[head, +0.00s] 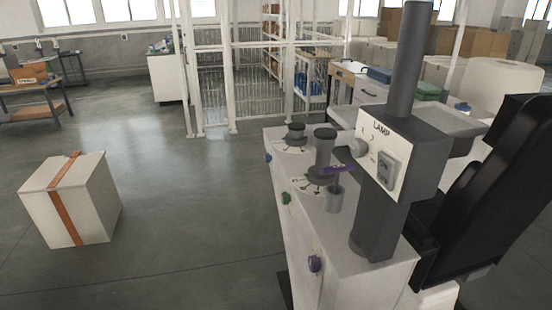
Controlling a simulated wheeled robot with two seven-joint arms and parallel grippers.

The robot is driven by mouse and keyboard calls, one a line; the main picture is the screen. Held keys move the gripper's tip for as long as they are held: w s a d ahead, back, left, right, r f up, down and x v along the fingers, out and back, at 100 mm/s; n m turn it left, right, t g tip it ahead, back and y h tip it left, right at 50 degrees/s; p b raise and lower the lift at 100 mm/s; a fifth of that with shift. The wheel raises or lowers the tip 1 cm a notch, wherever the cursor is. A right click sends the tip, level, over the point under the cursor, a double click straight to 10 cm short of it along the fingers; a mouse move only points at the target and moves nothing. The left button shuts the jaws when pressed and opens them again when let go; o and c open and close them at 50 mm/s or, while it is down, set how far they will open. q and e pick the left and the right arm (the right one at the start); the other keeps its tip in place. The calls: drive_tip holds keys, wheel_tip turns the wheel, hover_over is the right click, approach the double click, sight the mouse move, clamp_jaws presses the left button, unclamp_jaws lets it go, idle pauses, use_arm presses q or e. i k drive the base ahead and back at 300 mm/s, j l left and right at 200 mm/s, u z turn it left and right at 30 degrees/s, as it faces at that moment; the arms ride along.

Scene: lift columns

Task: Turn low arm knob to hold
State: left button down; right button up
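A pale control console (345,236) stands right of centre. Its top carries two dark round knobs, one at the back (296,131) and a taller one nearer me (324,145), with dark markings around them. A grey cylinder (334,198) with a purple piece (338,169) above it stands nearer still. A box marked LAMP (381,128) with a round pale knob (358,148) and a grey switch (390,171) sits on a dark upright column (405,60). I cannot read which knob is the low arm knob or its setting. Neither gripper shows.
The console's left side has small blue (267,158), green (286,198) and purple (314,263) knobs. A large black padded shape (500,190) stands close at the right. A white box with an orange strap (72,200) is on the floor at left. Floor between is clear.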

sight(268, 159)
drive_tip(key=j, duration=0.25)
drive_tip(key=i+j, duration=0.15)
drive_tip(key=j, duration=0.15)
drive_tip(key=i+j, duration=0.25)
drive_tip(key=i, duration=0.25)
drive_tip(key=i+j+u, duration=0.1)
drive_tip(key=i+j, duration=0.15)
drive_tip(key=i, duration=0.25)
drive_tip(key=i+j, duration=0.2)
drive_tip(key=i, duration=0.35)
drive_tip(key=i+j+u, duration=0.1)
drive_tip(key=i, duration=0.4)
drive_tip(key=i+l, duration=0.35)
drive_tip(key=i+u, duration=0.05)
drive_tip(key=i, duration=0.05)
